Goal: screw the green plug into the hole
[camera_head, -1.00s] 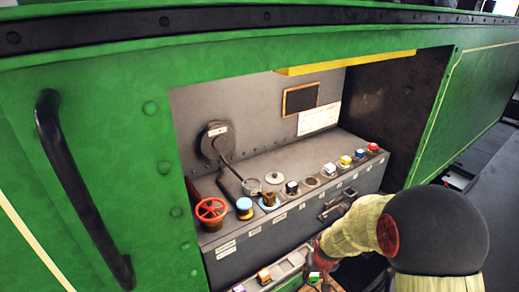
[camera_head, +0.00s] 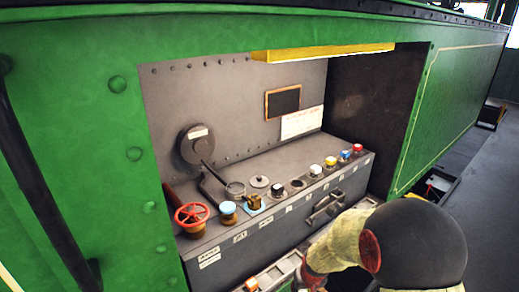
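I cannot pick out a green plug in this view. A row of coloured plugs stands along the top of the grey control box (camera_head: 313,195). A dark round opening (camera_head: 297,183) shows in that row, between a black-and-white plug (camera_head: 277,189) and a white-topped plug (camera_head: 315,170); its inside is too small to make out. My gripper (camera_head: 308,279) is at the bottom edge, below and in front of the box. It is mostly hidden or cut off, so its fingers and anything in them cannot be seen.
A red handwheel (camera_head: 192,215), a blue-topped plug (camera_head: 228,211) and a brass fitting (camera_head: 253,201) stand at the box's left end. A drawer handle (camera_head: 325,207) sticks out in front. A lower shelf carries an orange-topped piece (camera_head: 251,284). Green walls frame the recess; a black handrail (camera_head: 40,190) is at left.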

